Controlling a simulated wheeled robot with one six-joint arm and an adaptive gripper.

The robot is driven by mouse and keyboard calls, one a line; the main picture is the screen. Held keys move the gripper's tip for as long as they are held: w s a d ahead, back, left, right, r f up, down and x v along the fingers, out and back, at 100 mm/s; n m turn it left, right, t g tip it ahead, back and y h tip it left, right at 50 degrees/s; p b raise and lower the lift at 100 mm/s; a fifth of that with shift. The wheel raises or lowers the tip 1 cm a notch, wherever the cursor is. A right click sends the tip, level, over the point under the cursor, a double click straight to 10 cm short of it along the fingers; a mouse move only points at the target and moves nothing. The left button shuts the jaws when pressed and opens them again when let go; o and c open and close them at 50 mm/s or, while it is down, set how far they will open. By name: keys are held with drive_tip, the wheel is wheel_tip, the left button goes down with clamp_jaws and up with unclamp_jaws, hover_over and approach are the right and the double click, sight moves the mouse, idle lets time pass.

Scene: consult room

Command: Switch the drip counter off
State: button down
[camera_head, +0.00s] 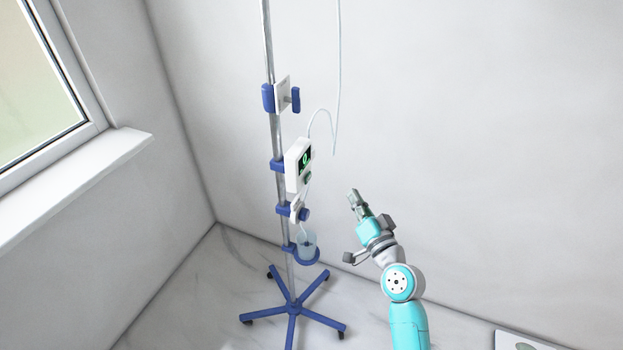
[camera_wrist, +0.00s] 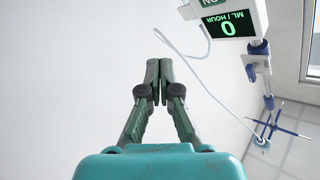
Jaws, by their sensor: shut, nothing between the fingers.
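The drip counter (camera_head: 298,164) is a white box clamped to the IV pole, with a dark screen and a green control below it. In the wrist view the counter (camera_wrist: 258,14) is at the upper right, and its lit screen (camera_wrist: 230,24) reads "ML / HOUR 0". A green part with lettering (camera_wrist: 211,3) shows at the top edge, partly cut off. My gripper (camera_head: 353,193) is to the right of the counter and a little lower, apart from it. It is shut and empty, and its fingertips (camera_wrist: 152,64) meet in the wrist view.
The IV pole (camera_head: 270,60) stands on a blue wheeled base (camera_head: 292,308). A white clamp unit (camera_head: 283,94) sits above the counter and a blue-ringed cup (camera_head: 306,246) below. A thin tube (camera_head: 338,80) hangs near the counter. A window ledge (camera_head: 80,180) is at left.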

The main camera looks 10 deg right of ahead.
sight(308, 178)
drive_tip(key=shift+w+d+r, duration=0.15)
drive_tip(key=shift+w+r, duration=0.3)
drive_tip(key=shift+r, duration=0.05)
drive_tip(key=w+a, duration=0.5)
drive_tip(key=a, duration=0.2)
idle(0.5)
drive_tip(key=shift+w+a, duration=0.2)
drive_tip(key=shift+a, duration=0.05)
idle(1.1)
drive_tip(key=shift+w+a, duration=0.1)
drive_tip(key=shift+a, duration=0.05)
drive_tip(key=shift+w+a, duration=0.25)
drive_tip(key=shift+a, duration=0.1)
idle(0.9)
drive_tip(key=shift+s+d, duration=0.1)
drive_tip(key=shift+d, duration=0.05)
drive_tip(key=shift+s+d, duration=0.4)
drive_tip(key=shift+d, duration=0.1)
